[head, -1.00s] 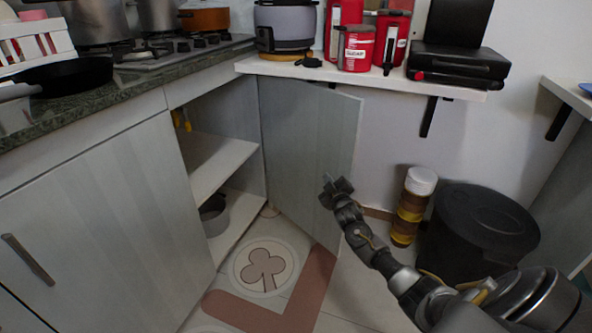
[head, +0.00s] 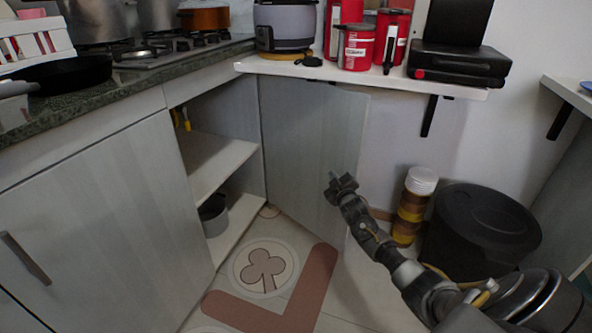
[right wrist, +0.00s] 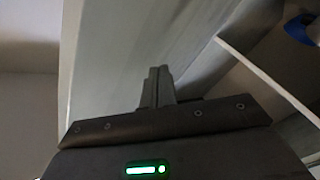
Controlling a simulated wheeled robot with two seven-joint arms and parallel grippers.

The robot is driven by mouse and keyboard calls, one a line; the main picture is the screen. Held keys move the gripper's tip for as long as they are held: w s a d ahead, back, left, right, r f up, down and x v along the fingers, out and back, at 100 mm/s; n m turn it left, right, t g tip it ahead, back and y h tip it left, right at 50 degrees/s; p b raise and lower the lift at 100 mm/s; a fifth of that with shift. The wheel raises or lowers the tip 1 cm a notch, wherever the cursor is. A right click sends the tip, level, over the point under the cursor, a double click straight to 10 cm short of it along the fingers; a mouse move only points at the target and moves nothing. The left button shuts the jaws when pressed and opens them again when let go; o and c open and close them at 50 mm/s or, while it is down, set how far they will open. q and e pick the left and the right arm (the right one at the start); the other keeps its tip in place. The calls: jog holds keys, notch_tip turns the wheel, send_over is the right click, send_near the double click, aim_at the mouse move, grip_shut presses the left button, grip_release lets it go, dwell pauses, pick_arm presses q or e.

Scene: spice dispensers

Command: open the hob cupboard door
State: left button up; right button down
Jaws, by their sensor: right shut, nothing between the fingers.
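The hob cupboard door (head: 305,135) stands wide open in the head view, swung out to the right toward the wall. The open cupboard shows a middle shelf (head: 215,160) and a grey pot (head: 213,214) on its floor. My right gripper (head: 341,185) is shut and empty, in front of the door's inner face near its free edge. In the right wrist view the shut fingers (right wrist: 158,84) are against or very close to the pale door panel (right wrist: 135,45); I cannot tell if they touch. The door's outer handle is hidden. My left gripper is not in view.
A white wall shelf (head: 360,80) with red canisters (head: 358,46) overhangs the door. A striped jar (head: 412,205) and a black bin (head: 482,232) stand on the floor to the right. A closed cupboard door (head: 110,220) is at the left. The floor before the cupboard is clear.

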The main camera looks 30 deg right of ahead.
aim_at(342, 169)
jog(key=shift+w+d+b, duration=0.25)
jog(key=shift+d+b, duration=0.15)
jog(key=shift+d, duration=0.8)
jog(key=shift+w+d+b, duration=0.2)
jog(key=shift+d+b, duration=0.15)
jog(key=shift+d, duration=0.2)
jog(key=shift+w+d+b, duration=0.15)
jog(key=shift+d+b, duration=0.2)
jog(key=shift+d, duration=0.3)
jog(key=shift+w+d+b, duration=0.3)
jog(key=shift+d+b, duration=0.25)
jog(key=shift+w+d+b, duration=0.15)
jog(key=shift+d+b, duration=0.15)
jog(key=shift+d, duration=0.25)
